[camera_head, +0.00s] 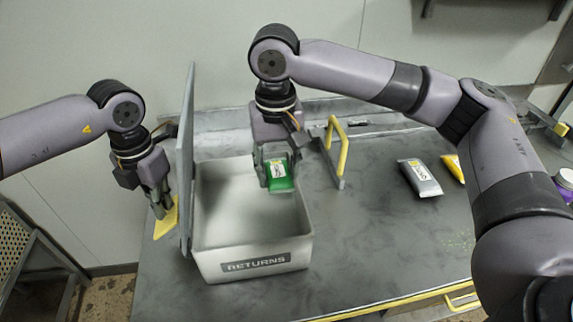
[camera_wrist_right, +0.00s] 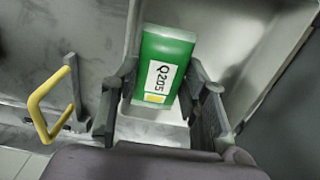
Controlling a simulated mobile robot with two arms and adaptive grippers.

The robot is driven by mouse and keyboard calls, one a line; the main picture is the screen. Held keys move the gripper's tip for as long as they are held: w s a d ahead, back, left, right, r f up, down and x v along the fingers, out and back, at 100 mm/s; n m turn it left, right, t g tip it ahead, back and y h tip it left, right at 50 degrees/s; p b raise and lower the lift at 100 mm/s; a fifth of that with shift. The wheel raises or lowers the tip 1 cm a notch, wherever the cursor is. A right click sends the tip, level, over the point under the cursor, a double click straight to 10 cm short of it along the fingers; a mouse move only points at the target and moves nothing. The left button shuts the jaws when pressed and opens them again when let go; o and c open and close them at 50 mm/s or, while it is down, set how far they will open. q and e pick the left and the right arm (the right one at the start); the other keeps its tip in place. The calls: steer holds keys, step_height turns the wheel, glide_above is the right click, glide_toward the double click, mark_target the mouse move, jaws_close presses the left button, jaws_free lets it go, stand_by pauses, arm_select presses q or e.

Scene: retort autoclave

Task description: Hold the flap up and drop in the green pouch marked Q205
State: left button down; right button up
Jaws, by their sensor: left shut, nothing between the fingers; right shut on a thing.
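The green pouch (camera_head: 281,182) is held by my right gripper (camera_head: 277,172) over the open RETURNS box (camera_head: 208,258). Its label reads Q205 in the right wrist view, where the pouch (camera_wrist_right: 175,55) sits between the fingers of the right gripper (camera_wrist_right: 163,100). The grey flap (camera_head: 187,150) stands upright at the box's left side. My left gripper (camera_head: 160,202) is shut and empty, just left of the flap, with its fingers pointing down. I cannot tell whether it touches the flap. The visible part of the box's inside looks empty.
A yellow handle (camera_head: 343,152) stands right of the box and shows in the right wrist view (camera_wrist_right: 43,105). A grey pouch (camera_head: 419,177) and a yellow pouch (camera_head: 453,167) lie further right. A purple container (camera_head: 566,185) is at the right edge. The counter front is clear.

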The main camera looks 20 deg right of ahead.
steer(key=a, duration=0.2)
steer(key=shift+w+a, duration=0.35)
steer(key=shift+a, duration=0.05)
steer(key=shift+f, duration=0.15)
steer(key=shift+f, duration=0.85)
steer(key=o, duration=1.2)
